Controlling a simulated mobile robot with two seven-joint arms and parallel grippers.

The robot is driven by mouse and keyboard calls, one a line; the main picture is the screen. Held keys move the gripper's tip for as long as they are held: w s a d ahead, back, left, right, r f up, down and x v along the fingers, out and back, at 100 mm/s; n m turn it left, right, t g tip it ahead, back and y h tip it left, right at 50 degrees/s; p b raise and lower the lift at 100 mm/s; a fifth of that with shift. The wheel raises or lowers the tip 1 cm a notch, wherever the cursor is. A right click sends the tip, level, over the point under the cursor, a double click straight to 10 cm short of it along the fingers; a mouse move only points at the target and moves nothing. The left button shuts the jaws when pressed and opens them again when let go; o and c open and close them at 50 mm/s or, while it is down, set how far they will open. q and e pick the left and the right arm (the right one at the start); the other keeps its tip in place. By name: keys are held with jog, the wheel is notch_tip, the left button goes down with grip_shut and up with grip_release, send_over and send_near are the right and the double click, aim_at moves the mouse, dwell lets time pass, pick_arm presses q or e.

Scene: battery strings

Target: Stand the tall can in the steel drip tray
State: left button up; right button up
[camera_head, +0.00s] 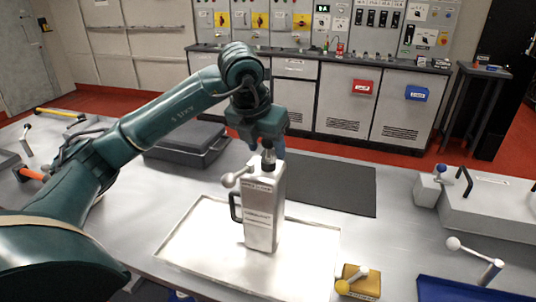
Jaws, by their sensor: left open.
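The tall can (261,215) is a metal box-like can with a dark handle on its left side and a narrow neck on top. It looks upright, with its base inside the outline of the steel drip tray (195,238), a shallow bright tray on the table. My left gripper (267,150) is directly above the can, pointing down at its neck, with its jaws open. Whether a finger touches the neck is too small to tell. My right gripper is not in view.
A dark mat (335,185) lies behind the tray, and a grey case (188,146) stands behind left. A yellow block (360,283) with a ball-ended lever is at the tray's right front corner. A blue tray (455,291) and a metal box (490,210) are at right.

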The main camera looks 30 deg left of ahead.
pick_arm(q)
jog(key=v, duration=0.8)
jog(key=shift+s+r, duration=0.15)
jog(key=shift+r, duration=0.1)
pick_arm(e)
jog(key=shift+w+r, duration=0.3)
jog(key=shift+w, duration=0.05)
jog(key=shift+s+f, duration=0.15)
